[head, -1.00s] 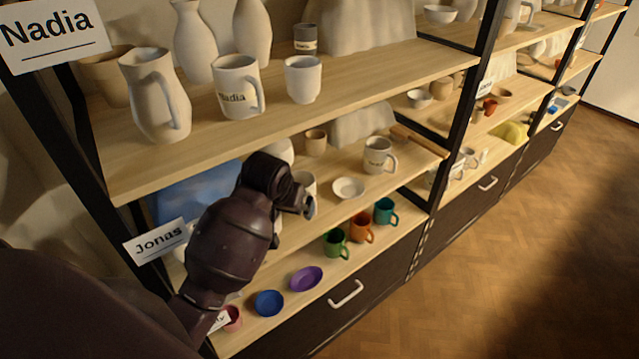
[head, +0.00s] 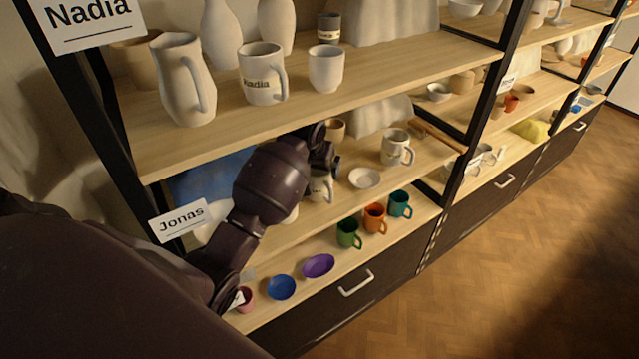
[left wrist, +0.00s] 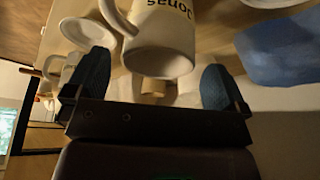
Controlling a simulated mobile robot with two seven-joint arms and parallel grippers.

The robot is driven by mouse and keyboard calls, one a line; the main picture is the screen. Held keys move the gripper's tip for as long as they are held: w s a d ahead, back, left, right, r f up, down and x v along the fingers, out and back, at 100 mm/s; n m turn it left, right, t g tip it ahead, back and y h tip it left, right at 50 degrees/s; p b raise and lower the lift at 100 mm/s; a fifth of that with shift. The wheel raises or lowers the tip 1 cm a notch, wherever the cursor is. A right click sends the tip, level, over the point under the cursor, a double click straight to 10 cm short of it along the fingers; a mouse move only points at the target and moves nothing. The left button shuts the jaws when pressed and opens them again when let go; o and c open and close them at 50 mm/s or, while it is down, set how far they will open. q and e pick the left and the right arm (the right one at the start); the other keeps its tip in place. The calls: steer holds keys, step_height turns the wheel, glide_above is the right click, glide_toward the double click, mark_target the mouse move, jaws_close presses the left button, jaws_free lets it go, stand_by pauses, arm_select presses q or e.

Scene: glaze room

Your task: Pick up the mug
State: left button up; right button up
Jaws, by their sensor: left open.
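A white mug (head: 321,190) stands on the middle shelf, the one with the Jonas label, partly hidden behind my left arm. In the left wrist view the mug (left wrist: 166,45) appears upside down with "Jonas" printed on it and its handle to the left. My left gripper (left wrist: 157,82) is open, with one dark finger to each side of the mug; neither finger clearly touches it. In the head view the left gripper (head: 324,160) is right at the mug, its fingers mostly hidden. My right gripper is in neither view.
The upper shelf (head: 380,75) overhangs the arm. Below are green (head: 348,234), orange (head: 375,218) and teal (head: 400,204) mugs.

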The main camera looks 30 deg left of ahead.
mark_target(318, 173)
arm_select(q)
steer(key=shift+w+x, duration=0.1)
steer(key=shift+x, duration=1.2)
steer(key=shift+w+x, duration=0.15)
steer(key=shift+x, duration=1.15)
steer(key=shift+s+a+r, duration=0.1)
steer(key=c, duration=0.9)
steer(key=shift+c, duration=0.2)
